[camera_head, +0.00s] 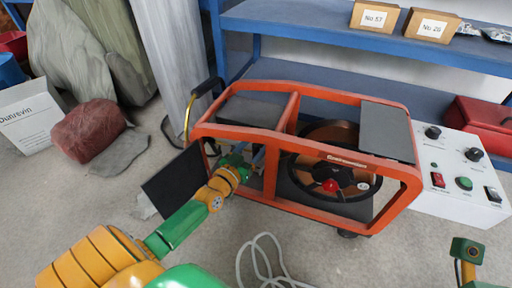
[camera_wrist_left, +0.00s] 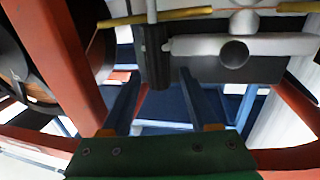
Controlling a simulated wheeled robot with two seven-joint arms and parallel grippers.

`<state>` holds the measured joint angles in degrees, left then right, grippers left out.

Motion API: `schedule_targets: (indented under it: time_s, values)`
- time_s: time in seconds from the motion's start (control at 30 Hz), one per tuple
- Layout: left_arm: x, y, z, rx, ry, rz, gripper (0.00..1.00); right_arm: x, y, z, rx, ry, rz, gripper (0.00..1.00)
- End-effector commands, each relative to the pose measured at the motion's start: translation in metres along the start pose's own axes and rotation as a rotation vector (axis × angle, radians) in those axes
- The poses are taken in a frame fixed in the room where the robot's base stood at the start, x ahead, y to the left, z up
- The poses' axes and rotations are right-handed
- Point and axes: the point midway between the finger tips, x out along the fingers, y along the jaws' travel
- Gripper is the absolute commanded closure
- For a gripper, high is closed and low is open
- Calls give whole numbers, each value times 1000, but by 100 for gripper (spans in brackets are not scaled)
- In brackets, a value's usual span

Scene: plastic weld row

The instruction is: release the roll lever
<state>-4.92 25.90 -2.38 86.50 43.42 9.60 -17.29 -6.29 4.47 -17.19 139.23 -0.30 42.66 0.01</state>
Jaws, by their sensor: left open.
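An orange-red framed machine (camera_head: 270,185) stands on the floor in the head view. My left gripper (camera_head: 243,158) reaches into its left bay, its fingertips partly hidden by the frame. In the left wrist view the gripper (camera_wrist_left: 158,95) is open, with two blue-grey fingers apart. A dark upright grip (camera_wrist_left: 155,58), which looks like the roll lever, stands ahead between the finger lines. I cannot tell whether a finger touches it. A pale grey rod with a round knob (camera_wrist_left: 234,50) lies to its right.
A steering wheel (camera_head: 335,165) sits in the machine's right bay. A white control box (camera_head: 455,180) stands at right, blue shelving (camera_head: 330,35) behind. A black panel (camera_head: 175,185) is at the frame's left. A pale cable (camera_head: 262,262) lies on the floor in front.

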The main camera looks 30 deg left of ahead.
Motion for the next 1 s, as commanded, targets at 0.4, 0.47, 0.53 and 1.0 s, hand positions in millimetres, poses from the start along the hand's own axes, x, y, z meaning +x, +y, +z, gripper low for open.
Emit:
schedule_targets:
  time_s: [0.4, 0.47, 0.53, 1.0]
  values:
    - [0, 0, 0, 0, -1, 0, 100, 0, 0, 0, 0, -2, 1, 100]
    - [-1, 0, 0, 0, -1, 0, 100, 0, 0, 0, 0, -3, 1, 100]
    - [-1, 0, 0, 0, -1, 0, 100, 0, 0, 1, 1, -3, 1, 100]
    - [-1, 0, 1, 0, -2, 0, 100, 0, 0, 1, 0, -3, 1, 100]
